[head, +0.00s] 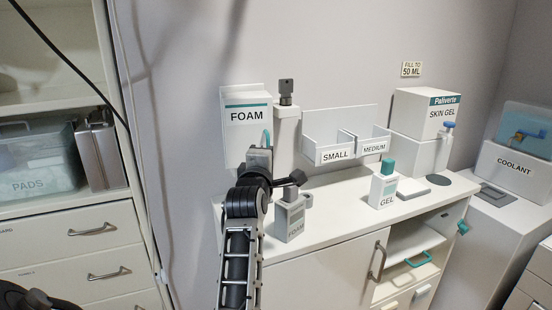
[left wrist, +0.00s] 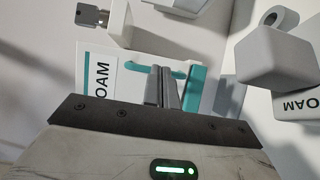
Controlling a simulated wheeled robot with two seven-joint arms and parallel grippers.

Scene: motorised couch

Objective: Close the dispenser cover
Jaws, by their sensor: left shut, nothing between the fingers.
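The white dispenser (head: 247,112) with a FOAM label and a teal stripe is on the wall at the back. Its labelled face (left wrist: 98,85) also shows tilted in the left wrist view. A teal bar (left wrist: 194,92) stands beside it, and its tip shows in the head view (head: 266,138). I cannot tell from these views how far the cover is open. My left gripper (head: 260,155) is in front of the dispenser's lower right. Its fingers (left wrist: 162,86) are shut and empty, close beside the teal bar; contact is unclear.
A white column (head: 286,130) with a grey key-like top (head: 286,92) stands right of the dispenser. A grey FOAM bottle (head: 290,218) stands near my left arm.

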